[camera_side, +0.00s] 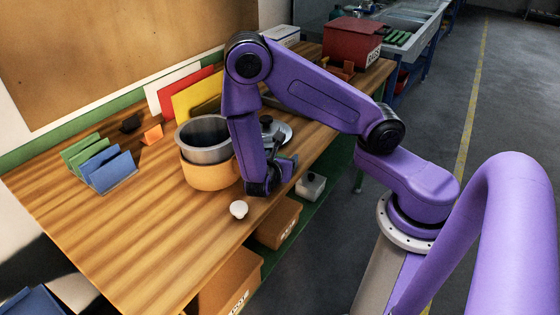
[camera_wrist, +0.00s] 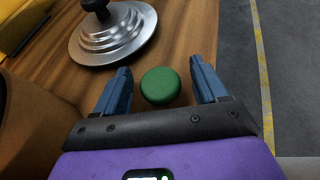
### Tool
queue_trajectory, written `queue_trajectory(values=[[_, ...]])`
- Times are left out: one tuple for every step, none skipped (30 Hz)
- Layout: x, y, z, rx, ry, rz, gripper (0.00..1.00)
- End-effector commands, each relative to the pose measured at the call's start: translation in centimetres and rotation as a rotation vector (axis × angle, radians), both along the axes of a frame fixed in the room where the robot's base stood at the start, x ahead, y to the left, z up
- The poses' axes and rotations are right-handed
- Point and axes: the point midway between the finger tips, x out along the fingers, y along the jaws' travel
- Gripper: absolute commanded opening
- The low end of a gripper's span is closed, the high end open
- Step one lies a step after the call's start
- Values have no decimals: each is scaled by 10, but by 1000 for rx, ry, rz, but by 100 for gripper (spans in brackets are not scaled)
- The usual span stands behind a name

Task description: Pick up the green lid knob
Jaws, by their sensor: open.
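The green lid knob (camera_wrist: 160,86) is a round green disc on the wooden table in the wrist view. It lies between the two blue fingers of my gripper (camera_wrist: 160,70), with a gap on each side. My gripper is open and empty. In the side view my gripper (camera_side: 274,180) is low over the table's front edge, right of the orange pot, and the green knob is hidden there. Whether the fingers are level with the knob cannot be told.
A silver lid with a black knob (camera_wrist: 113,33) lies just beyond. A grey pot in an orange pot (camera_side: 208,175) stands close on the left. A white knob (camera_side: 238,209) sits in front. Blue and green panels (camera_side: 108,170) stand left. The table's edge is near on the right.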

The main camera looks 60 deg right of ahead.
Motion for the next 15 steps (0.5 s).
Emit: queue_trajectory(values=[[0, 0, 0, 0, 0, 1, 72], [0, 0, 0, 0, 0, 1, 72], [0, 0, 0, 0, 0, 1, 72], [0, 0, 0, 0, 0, 1, 62], [0, 0, 0, 0, 0, 0, 52], [0, 0, 0, 0, 0, 0, 39], [0, 0, 0, 0, 0, 0, 30], [0, 0, 0, 0, 0, 0, 20], [0, 0, 0, 0, 0, 0, 15], [0, 0, 0, 0, 0, 0, 15], [0, 0, 0, 0, 0, 0, 15], [0, 0, 0, 0, 0, 0, 14], [0, 0, 0, 0, 0, 0, 14], [0, 0, 0, 0, 0, 0, 14], [0, 0, 0, 0, 0, 0, 14]])
